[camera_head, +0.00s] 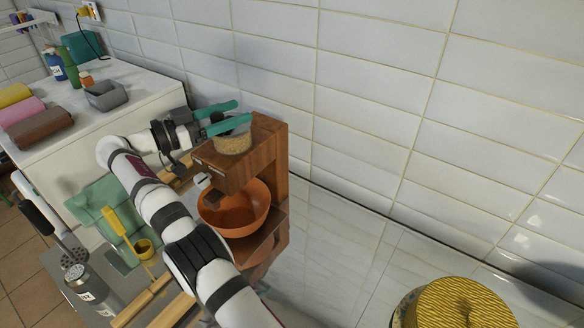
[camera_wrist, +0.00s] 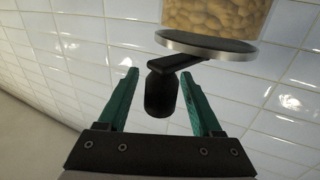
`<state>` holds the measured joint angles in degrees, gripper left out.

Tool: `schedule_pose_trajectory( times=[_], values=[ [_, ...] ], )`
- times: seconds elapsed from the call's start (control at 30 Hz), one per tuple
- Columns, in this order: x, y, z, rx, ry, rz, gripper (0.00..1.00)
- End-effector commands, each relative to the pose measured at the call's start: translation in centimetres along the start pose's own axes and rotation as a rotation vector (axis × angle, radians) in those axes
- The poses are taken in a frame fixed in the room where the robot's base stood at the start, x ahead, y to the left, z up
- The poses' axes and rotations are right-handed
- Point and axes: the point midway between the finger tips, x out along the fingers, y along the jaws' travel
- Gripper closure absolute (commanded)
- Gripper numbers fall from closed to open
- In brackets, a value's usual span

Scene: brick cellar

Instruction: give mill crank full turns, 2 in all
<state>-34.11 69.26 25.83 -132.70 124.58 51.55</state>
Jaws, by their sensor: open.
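The mill (camera_head: 268,155) is a brown wooden stand with a clear hopper (camera_head: 234,144) of tan beans or nuts on top; the hopper also shows in the wrist view (camera_wrist: 215,16). In the wrist view the mill's crank (camera_wrist: 184,62) is a dark arm by the metal disc at the hopper, ending in a black knob (camera_wrist: 160,93). My gripper (camera_wrist: 159,72) is open, with one teal finger on each side of the knob and gaps between.
An orange bowl (camera_head: 250,200) stands in the mill under its head. A tiled wall (camera_head: 370,90) rises close behind. A yellow woven item (camera_head: 465,305) is at front right. Utensils and a grey bottle (camera_head: 92,290) are at left. The counter right of the mill (camera_head: 345,245) is clear.

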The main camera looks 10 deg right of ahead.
Motion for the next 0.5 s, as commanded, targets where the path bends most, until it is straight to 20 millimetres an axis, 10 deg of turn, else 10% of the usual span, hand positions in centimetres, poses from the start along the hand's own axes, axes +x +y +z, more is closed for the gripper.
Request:
schedule_pose_trajectory(
  times=[0.5],
  values=[
    [1.3,0.2,-0.2,-0.002,0.0,-0.308,0.34]
  ],
)
